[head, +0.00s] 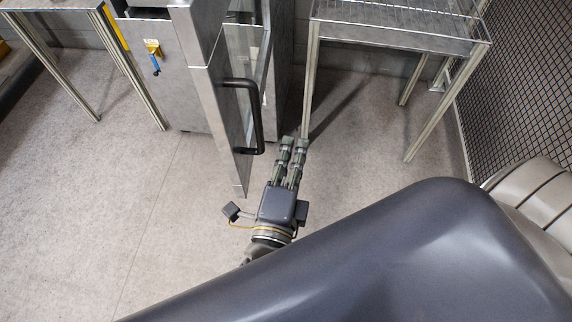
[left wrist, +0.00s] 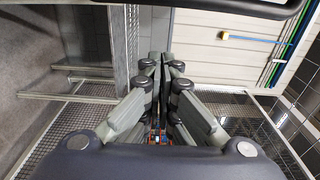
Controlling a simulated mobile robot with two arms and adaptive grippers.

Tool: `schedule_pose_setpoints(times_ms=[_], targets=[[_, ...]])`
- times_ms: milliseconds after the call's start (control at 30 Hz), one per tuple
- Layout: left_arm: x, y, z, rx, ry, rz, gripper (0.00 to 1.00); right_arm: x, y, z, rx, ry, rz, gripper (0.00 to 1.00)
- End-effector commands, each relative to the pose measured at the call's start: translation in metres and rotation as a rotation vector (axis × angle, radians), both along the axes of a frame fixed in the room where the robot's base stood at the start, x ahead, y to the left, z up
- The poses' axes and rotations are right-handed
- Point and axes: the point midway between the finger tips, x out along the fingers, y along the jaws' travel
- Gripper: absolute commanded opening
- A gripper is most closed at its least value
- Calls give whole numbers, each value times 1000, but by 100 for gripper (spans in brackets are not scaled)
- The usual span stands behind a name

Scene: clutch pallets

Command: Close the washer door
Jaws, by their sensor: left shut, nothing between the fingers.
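The washer door (head: 228,140) stands open in the head view, a glass panel in a steel frame, swung out toward me from the steel washer (head: 188,91). A black bar handle (head: 257,120) is on its right face. My left gripper (head: 294,143) is just right of the handle's lower end, with its fingers pointing away from me. Its fingers are together and empty, as the left wrist view (left wrist: 161,62) also shows. A black bar, apparently the handle, crosses the top of that view. Contact with the door cannot be told. My right gripper is not seen.
A steel table with a wire rack (head: 395,35) stands to the right of the washer, and another table (head: 50,8) to the left. A mesh panel (head: 520,80) lines the right side. The floor (head: 80,200) left of the door is clear.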

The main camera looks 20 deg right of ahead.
Motion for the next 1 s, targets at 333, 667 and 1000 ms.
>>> schedule_pose_setpoints(times_ms=[333,667,1000], targets=[[30,14,2,2,0,-1,0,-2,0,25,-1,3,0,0],[33,23,-1,-1,1,0,0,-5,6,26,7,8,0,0],[34,27,-1,1,0,0,0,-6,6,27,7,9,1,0]])
